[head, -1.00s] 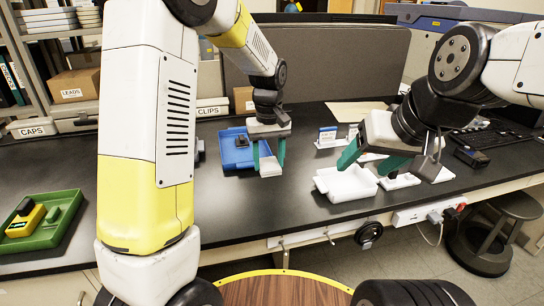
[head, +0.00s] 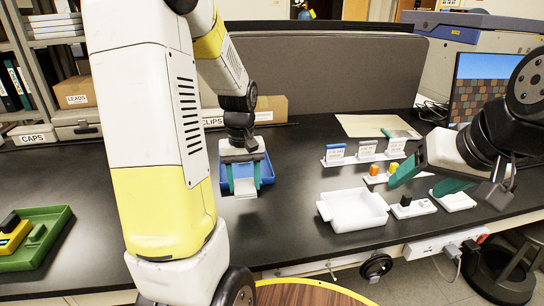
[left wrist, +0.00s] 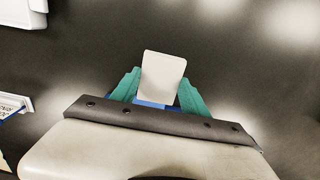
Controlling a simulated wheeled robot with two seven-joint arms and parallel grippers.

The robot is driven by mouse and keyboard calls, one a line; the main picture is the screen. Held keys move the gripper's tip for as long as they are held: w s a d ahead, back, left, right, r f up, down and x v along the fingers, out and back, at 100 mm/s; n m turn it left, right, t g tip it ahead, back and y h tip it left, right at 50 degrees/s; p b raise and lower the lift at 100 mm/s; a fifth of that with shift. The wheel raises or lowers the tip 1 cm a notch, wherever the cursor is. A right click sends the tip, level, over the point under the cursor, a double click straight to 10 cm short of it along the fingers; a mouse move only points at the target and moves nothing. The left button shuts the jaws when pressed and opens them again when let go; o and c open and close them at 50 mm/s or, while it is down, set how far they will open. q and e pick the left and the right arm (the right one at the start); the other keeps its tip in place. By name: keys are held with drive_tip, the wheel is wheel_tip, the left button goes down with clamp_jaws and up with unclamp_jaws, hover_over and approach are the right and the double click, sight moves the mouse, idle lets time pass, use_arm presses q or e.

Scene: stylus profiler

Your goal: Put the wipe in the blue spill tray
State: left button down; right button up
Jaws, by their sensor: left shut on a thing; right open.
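My left gripper (head: 244,184) is shut on the white wipe (head: 246,190), which sticks out past its green fingertips. The wipe (left wrist: 163,78) also shows between the fingers in the left wrist view. The blue spill tray (head: 267,170) lies on the black bench behind the gripper, which hides much of it. In the head view the wipe overlaps the tray's near edge; its height above is hard to tell. A blue patch shows between the fingers in the wrist view. My right gripper (head: 430,178) is open and empty, above the bench at right.
A white tray (head: 352,211) and small blocks with knobs (head: 413,209) stand on the bench to the right. Sign cards (head: 367,149) stand behind them. A green tray (head: 38,256) is at far left. The bench between the green and blue trays is mostly clear.

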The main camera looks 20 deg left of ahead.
use_arm(q)
hover_over(246, 174)
drive_tip(key=shift+f, duration=2.5)
drive_tip(key=shift+f, duration=0.1)
drive_tip(key=c, duration=0.6)
unclamp_jaws()
